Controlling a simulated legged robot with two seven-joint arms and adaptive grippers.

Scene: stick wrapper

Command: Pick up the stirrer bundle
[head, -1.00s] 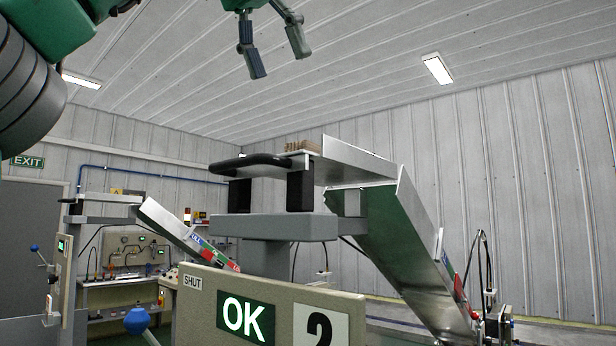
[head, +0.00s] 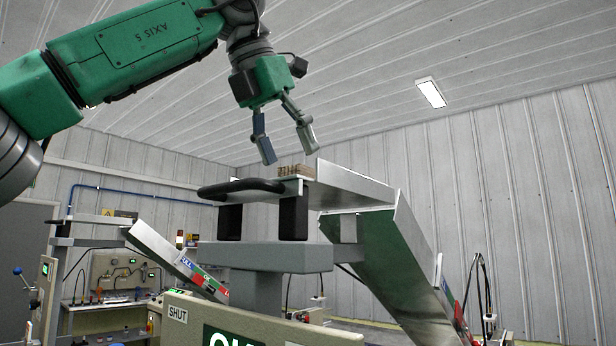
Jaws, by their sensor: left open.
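The stirrer bundle (head: 296,171) is a small tan wooden bundle. It lies on the light platform at the top of the stand, beside the upper end of the metal chute. My left gripper (head: 290,158) hangs down from the upper left with its two fingers apart. In the picture its fingertips are just above the bundle, one toward each side, and nothing is between them. I cannot tell the exact depth between fingers and bundle. My right gripper is not in view.
A black padded handle (head: 242,188) curves along the platform's left edge. The metal chute (head: 355,184) slopes down to the right. A second, smaller chute (head: 165,250) stands lower left. A panel with SHUT and OK signs (head: 270,325) is in front. The space above the platform is free.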

